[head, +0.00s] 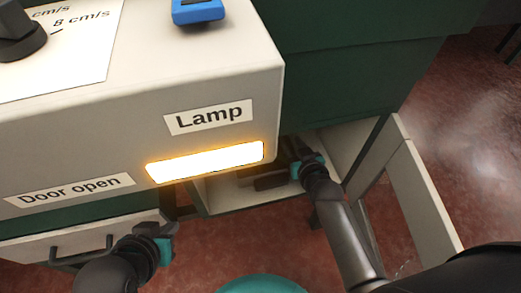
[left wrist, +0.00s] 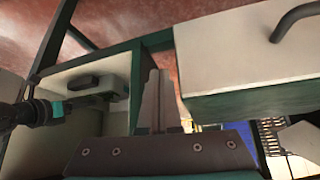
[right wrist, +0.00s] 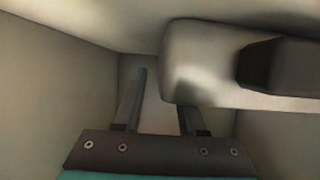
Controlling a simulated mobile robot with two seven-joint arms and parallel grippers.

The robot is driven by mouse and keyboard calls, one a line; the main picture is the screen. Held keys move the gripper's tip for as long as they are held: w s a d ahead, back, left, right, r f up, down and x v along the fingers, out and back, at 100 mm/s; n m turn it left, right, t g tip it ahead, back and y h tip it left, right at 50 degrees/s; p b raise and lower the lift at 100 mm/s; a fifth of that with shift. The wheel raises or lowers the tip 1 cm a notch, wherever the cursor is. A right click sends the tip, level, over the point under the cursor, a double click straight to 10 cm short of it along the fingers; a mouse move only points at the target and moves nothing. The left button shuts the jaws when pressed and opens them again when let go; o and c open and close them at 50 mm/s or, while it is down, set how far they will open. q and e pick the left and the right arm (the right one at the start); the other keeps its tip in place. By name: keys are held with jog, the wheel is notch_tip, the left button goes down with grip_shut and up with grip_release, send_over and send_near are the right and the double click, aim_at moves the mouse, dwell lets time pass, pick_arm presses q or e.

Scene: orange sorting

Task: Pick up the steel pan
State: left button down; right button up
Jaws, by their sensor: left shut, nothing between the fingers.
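A rounded pale object (right wrist: 195,65) with a dark block (right wrist: 285,65) on it is in the open compartment. It may be the steel pan, but I cannot tell for sure. The dark part also shows in the head view (head: 270,182) and the left wrist view (left wrist: 88,82). My right gripper (right wrist: 162,110) is inside the compartment, its fingers apart and nothing seen between them. The pale object is beyond and to the right of the fingers. In the head view the fingertips are partly hidden in shadow. My left gripper (head: 172,230) is shut and empty by the drawer.
The compartment (head: 222,195) lies under the pale machine front with a lit lamp (head: 205,162). Its open door (head: 425,195) stands at the right. A drawer with a dark handle (head: 82,255) is at the lower left. A blue object (head: 198,10) is on top.

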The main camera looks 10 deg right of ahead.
jog(key=shift+w+f, duration=0.25)
jog(key=shift+w, duration=0.25)
jog(key=shift+c, duration=0.2)
grip_shut()
dwell(1.1)
